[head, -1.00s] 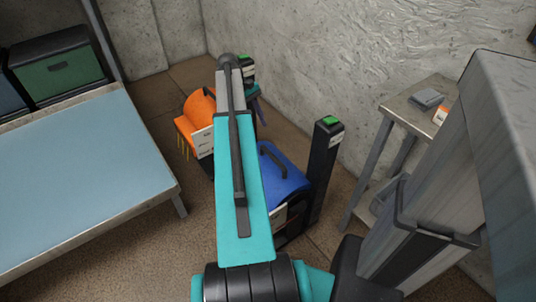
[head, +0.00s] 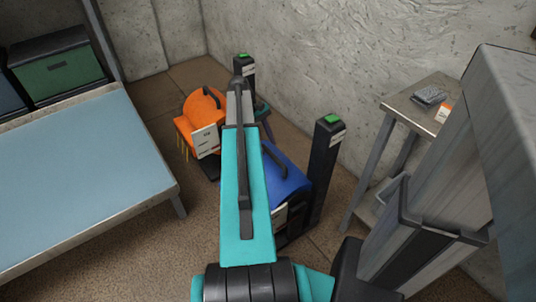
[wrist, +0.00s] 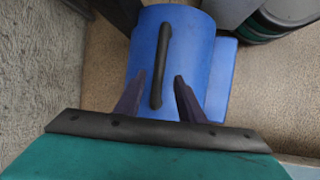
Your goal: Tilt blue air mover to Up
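The blue air mover (head: 287,183) stands on the floor right of my arm in the head view, partly hidden by it. Its rounded blue housing (wrist: 192,55) fills the middle of the wrist view, with a dark bar handle (wrist: 162,60) along it. My gripper (wrist: 158,78) is open. Its two dark purple fingers appear on either side of the handle's lower part in the wrist view. I cannot tell whether they are around the handle or still above it. Nothing is visibly held. In the head view the gripper is mostly hidden behind my arm.
An orange air mover (head: 199,115) stands behind the blue one. Black posts with green tops (head: 326,150) stand near the wall. A blue-topped table (head: 80,175) is at left. A small side table (head: 408,106) is at right. Brown floor between them is partly clear.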

